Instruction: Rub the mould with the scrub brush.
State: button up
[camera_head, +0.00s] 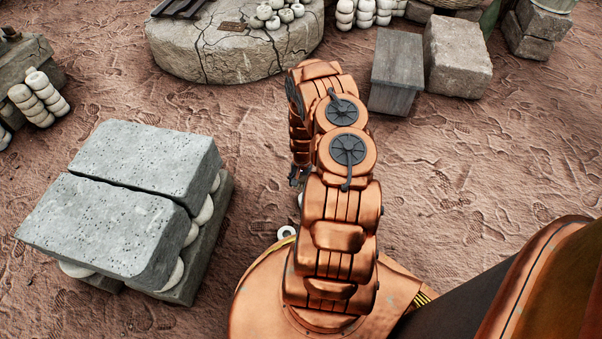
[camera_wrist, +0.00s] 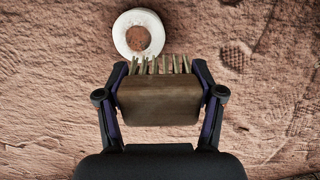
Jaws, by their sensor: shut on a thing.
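My gripper (camera_wrist: 160,72) is shut on the scrub brush (camera_wrist: 158,101), a brown wooden block with pale bristles pointing away from the palm. One finger presses on each end of the block. A thick white ring (camera_wrist: 138,34) with a round hole lies on the ground just beyond the bristle tips in the wrist view; it may be the mould, but I cannot tell for sure. I cannot tell whether the bristles touch it. In the head view my gripper (camera_head: 297,177) is small and mostly behind my arm, and the brush cannot be made out.
A white ring (camera_head: 286,232) lies on the ground near my base. Grey stone slabs (camera_head: 110,231) on a stack stand at left. A round cracked stone (camera_head: 232,50) with small pale rings stands at the back. Stone blocks (camera_head: 457,58) stand back right.

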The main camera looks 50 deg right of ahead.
aim_at(301, 178)
jog(key=shift+r+p, duration=1.35)
jog(key=shift+r, duration=0.9)
